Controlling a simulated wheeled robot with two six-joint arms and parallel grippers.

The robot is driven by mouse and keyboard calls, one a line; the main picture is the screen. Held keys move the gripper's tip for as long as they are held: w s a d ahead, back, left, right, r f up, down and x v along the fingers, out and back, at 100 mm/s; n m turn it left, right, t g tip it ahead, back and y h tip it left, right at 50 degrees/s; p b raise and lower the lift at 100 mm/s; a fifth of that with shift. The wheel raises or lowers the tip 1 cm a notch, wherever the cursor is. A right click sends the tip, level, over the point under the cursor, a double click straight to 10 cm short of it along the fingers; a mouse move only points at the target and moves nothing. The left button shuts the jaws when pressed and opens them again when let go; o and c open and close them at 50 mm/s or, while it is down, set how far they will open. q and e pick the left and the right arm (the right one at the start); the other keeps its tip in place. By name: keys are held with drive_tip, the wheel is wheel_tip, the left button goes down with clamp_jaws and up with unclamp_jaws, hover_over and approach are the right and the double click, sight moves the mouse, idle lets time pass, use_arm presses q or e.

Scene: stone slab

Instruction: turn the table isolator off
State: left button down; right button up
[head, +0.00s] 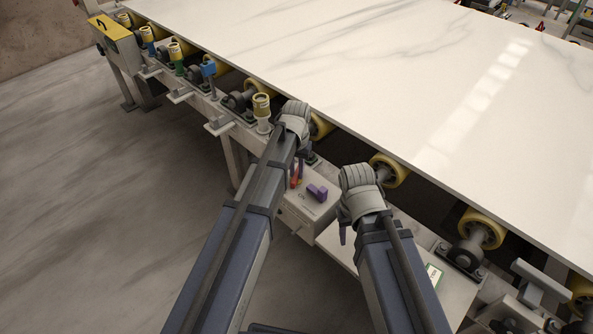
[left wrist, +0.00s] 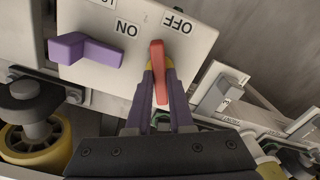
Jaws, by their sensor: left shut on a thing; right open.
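The isolator is a pale box (head: 297,212) under the slab's edge, with ON and OFF labels on its face (left wrist: 95,18) in the left wrist view. A red handle (left wrist: 157,52) stands between the two labels. My left gripper (left wrist: 159,76) is shut on this red handle, one purple finger on each side. In the head view the red handle (head: 297,178) is partly hidden by my left arm. A purple angled handle (left wrist: 85,50) sits on the same face; it also shows in the head view (head: 318,192). My right gripper (head: 343,232) hangs open, right of the box, its fingers mostly hidden.
A large white marble slab (head: 330,50) lies on yellow rollers (head: 480,230) above the box. Several coloured fittings (head: 208,70) line the frame to the left. A yellow-topped box (head: 110,27) stands at the far left corner. The floor (head: 90,200) at left is clear.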

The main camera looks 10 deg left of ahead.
sight(297, 173)
use_arm(q)
drive_tip(key=m, duration=0.5)
drive_tip(key=shift+m, duration=0.3)
idle(0.4)
drive_tip(key=c, duration=0.8)
unclamp_jaws()
use_arm(e)
drive_tip(key=shift+r, duration=0.1)
use_arm(q)
wheel_tip(297, 173, up, 8)
drive_tip(key=p, duration=0.8)
drive_tip(key=shift+f, duration=0.1)
use_arm(e)
wheel_tip(297, 173, up, 8)
drive_tip(key=shift+f, duration=0.2)
